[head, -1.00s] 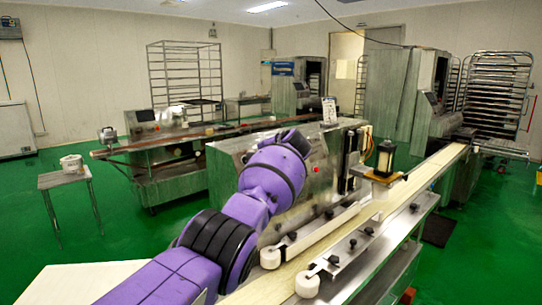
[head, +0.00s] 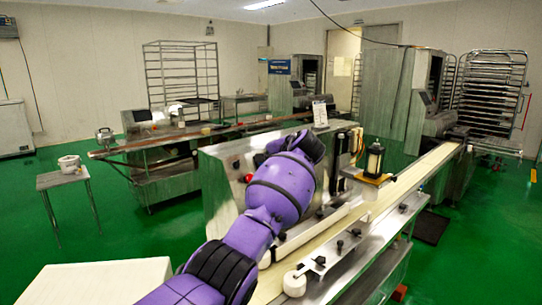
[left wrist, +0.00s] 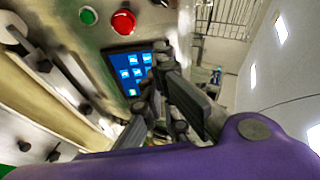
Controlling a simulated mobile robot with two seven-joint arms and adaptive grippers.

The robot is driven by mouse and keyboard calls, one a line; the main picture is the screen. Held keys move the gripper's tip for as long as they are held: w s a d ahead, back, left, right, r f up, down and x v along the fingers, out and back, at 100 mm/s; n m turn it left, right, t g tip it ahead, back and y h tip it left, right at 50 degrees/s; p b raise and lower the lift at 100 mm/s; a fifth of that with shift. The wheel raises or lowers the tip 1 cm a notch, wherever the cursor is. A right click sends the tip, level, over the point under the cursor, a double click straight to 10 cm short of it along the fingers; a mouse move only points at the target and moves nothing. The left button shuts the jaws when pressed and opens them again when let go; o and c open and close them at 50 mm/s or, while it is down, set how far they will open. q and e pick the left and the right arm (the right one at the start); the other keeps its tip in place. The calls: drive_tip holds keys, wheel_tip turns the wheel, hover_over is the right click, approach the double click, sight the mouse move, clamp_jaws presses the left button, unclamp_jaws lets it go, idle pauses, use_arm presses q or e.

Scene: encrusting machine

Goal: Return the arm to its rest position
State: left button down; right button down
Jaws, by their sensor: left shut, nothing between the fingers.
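My left arm, purple with black bands, rises from the bottom of the head view and bends in front of the steel encrusting machine (head: 222,190). Its gripper is hidden in the head view. In the left wrist view my left gripper (left wrist: 164,64) shows as dark fingers, shut and empty. It appears in front of or beside the machine's blue touch screen (left wrist: 131,72); I cannot tell the gap. A red button (left wrist: 123,22) and a green button (left wrist: 88,15) are on the panel above. My right gripper is in no view.
A long conveyor belt (head: 416,180) runs beside the machine to the back right, with a black-and-brass fitting (head: 373,160) over it. A pale block-like surface (head: 95,281) stands at the lower left. A small table (head: 63,179) stands on open green floor at the left.

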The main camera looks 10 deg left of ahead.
use_arm(q)
drive_tip(key=shift+s, duration=0.15)
drive_tip(key=shift+r, duration=0.1)
drive_tip(key=w+d+r+t+h, duration=0.2)
drive_tip(key=d+r+t+h, duration=0.15)
drive_tip(key=d+r, duration=0.2)
drive_tip(key=s+f+n+h, duration=0.1)
drive_tip(key=s+f+h, duration=0.1)
drive_tip(key=s+f, duration=0.6)
drive_tip(key=s+d+f+n+h, duration=0.1)
drive_tip(key=s+f+h, duration=0.15)
drive_tip(key=f, duration=0.95)
drive_tip(key=s+f+n+h, duration=0.1)
drive_tip(key=s+f, duration=0.5)
drive_tip(key=f, duration=0.4)
drive_tip(key=s+a+f+n+g, duration=0.1)
drive_tip(key=s+a+f+g, duration=0.1)
drive_tip(key=s+f, duration=0.7)
drive_tip(key=s+a+f+n+g+y, duration=0.1)
drive_tip(key=s+a+f, duration=0.3)
drive_tip(key=s+f, duration=0.6)
drive_tip(key=s+a+f+n+g, duration=0.3)
drive_tip(key=s+f, duration=0.7)
drive_tip(key=s, duration=2.1)
drive_tip(key=shift+s+f, duration=0.15)
drive_tip(key=shift+s, duration=0.15)
